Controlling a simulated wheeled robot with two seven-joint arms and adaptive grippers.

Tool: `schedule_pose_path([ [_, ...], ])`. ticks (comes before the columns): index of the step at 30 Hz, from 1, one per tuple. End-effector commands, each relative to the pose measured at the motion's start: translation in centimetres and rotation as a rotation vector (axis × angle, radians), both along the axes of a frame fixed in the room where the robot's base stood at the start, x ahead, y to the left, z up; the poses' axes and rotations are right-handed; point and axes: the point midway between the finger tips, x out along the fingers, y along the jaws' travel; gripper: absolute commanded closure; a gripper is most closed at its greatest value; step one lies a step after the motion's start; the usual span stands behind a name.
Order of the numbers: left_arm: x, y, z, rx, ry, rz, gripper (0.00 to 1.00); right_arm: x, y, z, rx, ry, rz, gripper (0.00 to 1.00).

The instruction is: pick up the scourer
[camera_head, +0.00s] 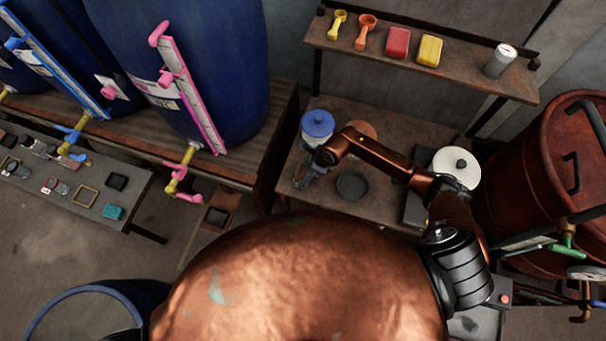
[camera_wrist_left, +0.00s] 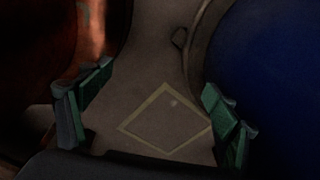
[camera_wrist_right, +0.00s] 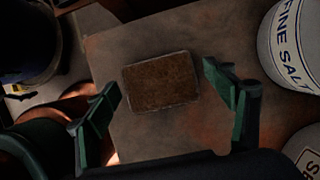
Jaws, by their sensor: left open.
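A brown rectangular pad with a rough top, which looks like the scourer (camera_wrist_right: 162,81), lies flat on the worktop (camera_wrist_right: 125,135) in the right wrist view. My right gripper (camera_wrist_right: 163,88) is open, with one finger on each side of the pad and a gap to each. In the head view my right gripper (camera_head: 302,178) is over the left part of the low table, beside the blue-lidded tub (camera_head: 317,124); the pad is hard to make out there. My left gripper (camera_wrist_left: 152,95) is open and empty above the floor, and does not show in the head view.
A white tub marked "FINE SALT" (camera_wrist_right: 296,42) stands right of the pad. A dark round dish (camera_head: 352,186) and a pale tub (camera_head: 457,166) share the table. A shelf (camera_head: 375,44) hangs behind. A blue barrel (camera_wrist_left: 270,75) is beside my left gripper.

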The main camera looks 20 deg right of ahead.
Motion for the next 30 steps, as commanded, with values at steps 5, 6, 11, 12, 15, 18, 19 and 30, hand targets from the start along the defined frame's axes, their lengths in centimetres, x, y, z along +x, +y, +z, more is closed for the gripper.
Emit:
schedule_pose_path([
  [5,-1.1,-0.1,-0.1,0.0,0.013,0.002,0.18,0.0,0.0,0.0,0.0,0.0,0.0,0.37],
  [6,-1.3,-0.1,-0.1,-0.001,0.016,0.002,0.18,0.0,0.0,0.0,0.0,0.0,0.0,0.4],
  [11,-1.7,-0.1,-0.1,0.0,0.022,0.003,0.18,0.0,0.0,0.0,0.0,0.0,0.0,0.51],
  [12,-1.7,-0.1,-0.1,0.0,0.021,0.003,0.18,0.0,0.0,0.0,0.0,0.0,0.0,0.54],
  [15,-1.7,0.0,-0.1,0.0,0.021,0.003,0.18,0.0,0.0,0.0,0.0,0.0,0.0,0.59],
  [18,-1.6,0.0,-0.1,0.0,0.02,0.003,0.18,0.0,0.0,0.0,0.0,0.0,0.0,0.6],
  [19,-1.6,0.0,-0.1,0.0,0.02,0.003,0.18,0.0,0.0,0.0,0.0,0.0,0.0,0.6],
  [30,-1.2,0.0,-0.1,0.001,0.015,0.004,0.18,0.1,-0.1,2.3,-0.001,-0.004,0.002,0.6],
])
